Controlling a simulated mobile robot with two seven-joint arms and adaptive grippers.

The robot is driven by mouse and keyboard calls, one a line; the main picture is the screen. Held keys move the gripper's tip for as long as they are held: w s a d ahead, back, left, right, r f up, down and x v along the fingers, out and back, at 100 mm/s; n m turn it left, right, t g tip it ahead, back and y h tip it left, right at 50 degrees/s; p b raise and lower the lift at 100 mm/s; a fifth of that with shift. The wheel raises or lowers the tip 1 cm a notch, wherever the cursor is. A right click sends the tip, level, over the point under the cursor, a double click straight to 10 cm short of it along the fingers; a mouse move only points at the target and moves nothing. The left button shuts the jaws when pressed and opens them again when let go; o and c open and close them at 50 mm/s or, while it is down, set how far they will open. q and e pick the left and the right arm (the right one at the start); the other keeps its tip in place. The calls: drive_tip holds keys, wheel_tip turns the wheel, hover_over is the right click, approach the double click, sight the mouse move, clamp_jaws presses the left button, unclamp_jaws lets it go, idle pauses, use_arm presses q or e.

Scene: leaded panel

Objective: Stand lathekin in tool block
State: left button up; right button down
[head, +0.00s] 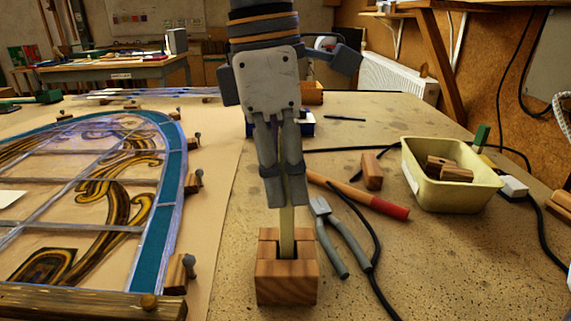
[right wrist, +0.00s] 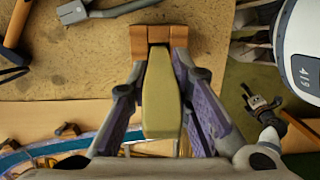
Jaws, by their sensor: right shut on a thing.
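The lathekin is a flat, olive-yellow stick (head: 287,232), held upright in the head view. My right gripper (head: 285,200) comes down from above and is shut on its upper part. The wooden tool block (head: 287,283) stands on the bench directly below, with a dark slot in its top. The lathekin's lower end is at this slot and appears to enter it; how deep is hidden. In the right wrist view the lathekin (right wrist: 162,100) lies between the fingers (right wrist: 160,85), its far end at the block's slot (right wrist: 140,40).
Grey-handled pliers (head: 335,235) lie just right of the block, near a hammer (head: 365,198) and a black cable. A cream tub (head: 450,195) with wooden pieces stands farther right. The leaded panel (head: 172,190) lies at left, edged with small blocks. Bench in front right is clear.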

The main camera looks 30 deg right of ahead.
drive_tip(key=c, duration=1.4)
unclamp_jaws()
drive_tip(key=shift+o, duration=0.2)
drive_tip(key=shift+r, duration=0.1)
